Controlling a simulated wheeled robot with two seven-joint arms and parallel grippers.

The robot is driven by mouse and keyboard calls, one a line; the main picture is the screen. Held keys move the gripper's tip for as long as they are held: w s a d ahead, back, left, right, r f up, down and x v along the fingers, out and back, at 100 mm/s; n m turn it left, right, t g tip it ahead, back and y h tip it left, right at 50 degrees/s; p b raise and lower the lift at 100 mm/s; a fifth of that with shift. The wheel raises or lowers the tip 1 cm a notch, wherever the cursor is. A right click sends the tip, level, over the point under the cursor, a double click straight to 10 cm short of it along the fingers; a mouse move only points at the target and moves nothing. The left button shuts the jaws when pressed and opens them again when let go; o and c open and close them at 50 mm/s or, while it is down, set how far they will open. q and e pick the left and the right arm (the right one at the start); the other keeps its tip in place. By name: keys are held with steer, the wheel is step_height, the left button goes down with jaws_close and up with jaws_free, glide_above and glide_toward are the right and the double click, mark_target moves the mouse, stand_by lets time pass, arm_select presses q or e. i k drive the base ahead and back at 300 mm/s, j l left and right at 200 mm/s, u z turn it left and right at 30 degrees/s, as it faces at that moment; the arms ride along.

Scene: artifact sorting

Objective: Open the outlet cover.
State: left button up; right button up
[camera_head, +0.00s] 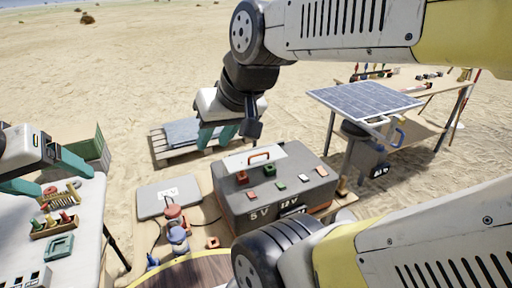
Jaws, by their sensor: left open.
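A dark grey power box (232,205) marked 5 V and 12 V stands on the low table in the middle. A pale flat panel (272,158) with an orange handle lies on its top, likely the outlet cover. Small red and green pieces sit on the top in front of it. My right gripper (216,142) hangs up and left of the panel, pointing down, apart from it. Its teal fingers look spread with nothing between them. My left gripper (45,176) is at the far left over the white table, open, far from the box.
A flat grey case (167,197) lies left of the box, with red and blue connectors (176,226) in front. The white table (88,222) holds a wooden tray of pegs. A solar panel (364,100) stands at right. My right arm crosses above.

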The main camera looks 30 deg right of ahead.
mark_target(232, 165)
steer(key=z, duration=1.05)
steer(key=i+j+z, duration=0.2)
steer(key=i+j, duration=0.05)
steer(key=j, duration=0.05)
